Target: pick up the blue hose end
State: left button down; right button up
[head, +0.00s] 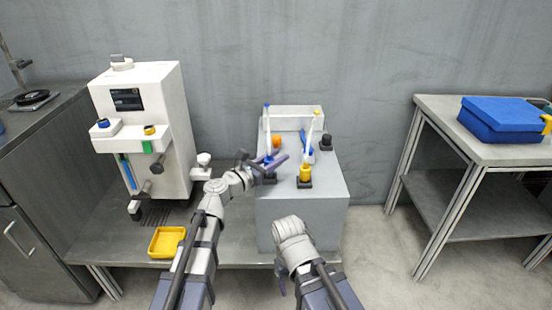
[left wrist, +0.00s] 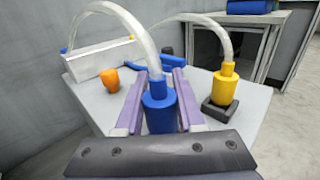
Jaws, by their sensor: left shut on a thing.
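The blue hose end (left wrist: 158,108) is a blue cylinder with a clear hose rising from its top. In the left wrist view it stands upright between the purple fingers of my left gripper (left wrist: 153,92), which is shut on it. In the head view my left gripper (head: 275,167) is at the left side of the grey box top and partly hides the blue hose end (head: 269,159). My right arm's forearm shows low in the middle of the head view, but its gripper fingers do not show clearly.
A yellow hose end (head: 305,172) stands in a black holder to the right. An orange piece (head: 276,141), a black knob (head: 326,142) and a white block (head: 292,116) are on the grey box (head: 300,215). A white machine (head: 150,130) and a yellow tray (head: 166,242) are left.

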notch_tip(320, 180, up, 8)
jog(key=p, duration=0.7)
jog(key=shift+r+p, duration=0.25)
jog(key=shift+p, duration=0.05)
